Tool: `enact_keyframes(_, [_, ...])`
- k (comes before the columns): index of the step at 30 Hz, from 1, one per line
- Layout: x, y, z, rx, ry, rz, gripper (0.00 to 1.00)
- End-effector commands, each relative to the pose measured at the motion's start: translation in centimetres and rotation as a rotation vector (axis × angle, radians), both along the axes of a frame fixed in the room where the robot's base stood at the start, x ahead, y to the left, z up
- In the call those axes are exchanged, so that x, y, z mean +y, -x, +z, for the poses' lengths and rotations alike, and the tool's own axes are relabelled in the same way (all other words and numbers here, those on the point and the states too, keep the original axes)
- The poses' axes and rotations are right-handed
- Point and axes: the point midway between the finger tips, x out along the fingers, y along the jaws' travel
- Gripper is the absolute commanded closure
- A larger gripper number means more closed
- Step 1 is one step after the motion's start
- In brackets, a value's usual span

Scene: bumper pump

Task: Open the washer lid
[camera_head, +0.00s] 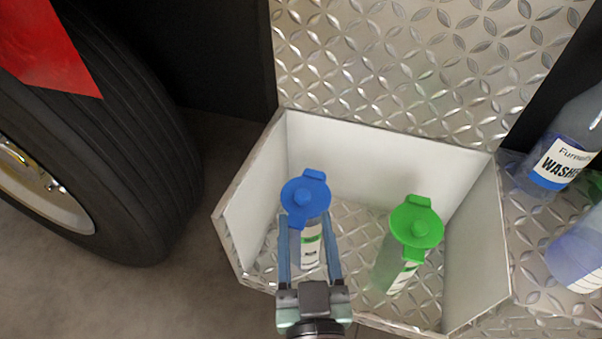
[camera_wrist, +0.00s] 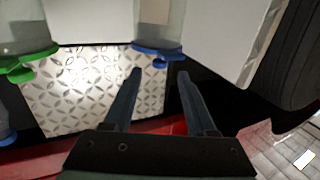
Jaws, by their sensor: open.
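A bottle (camera_head: 311,247) with a blue lid (camera_head: 306,195) stands in the tread-plate bin; the lid is shut on it. The blue lid also shows in the wrist view (camera_wrist: 158,51). A bottle with a green lid (camera_head: 416,225) stands to its right, also shut, and shows in the wrist view (camera_wrist: 28,60). The small labels are too small to read, so I cannot tell which is the washer. My gripper (camera_head: 304,222) is open and empty, its fingertips close to the blue lid, one at each side. Contact with the lid cannot be made out.
The white-walled bin (camera_head: 388,158) surrounds both bottles. A large jug labelled "WASHER" (camera_head: 563,161) and another container (camera_head: 583,250) stand outside it at right. A big tyre (camera_head: 110,150) is at left, with bare floor (camera_head: 190,275) between.

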Motion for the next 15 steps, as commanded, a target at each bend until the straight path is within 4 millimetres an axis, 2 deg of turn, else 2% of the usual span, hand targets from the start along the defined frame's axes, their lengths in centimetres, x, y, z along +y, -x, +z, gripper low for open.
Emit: enact_keyframes(15, [0.5,-7.4,0.0,-0.001,0.001,0.0,0.43])
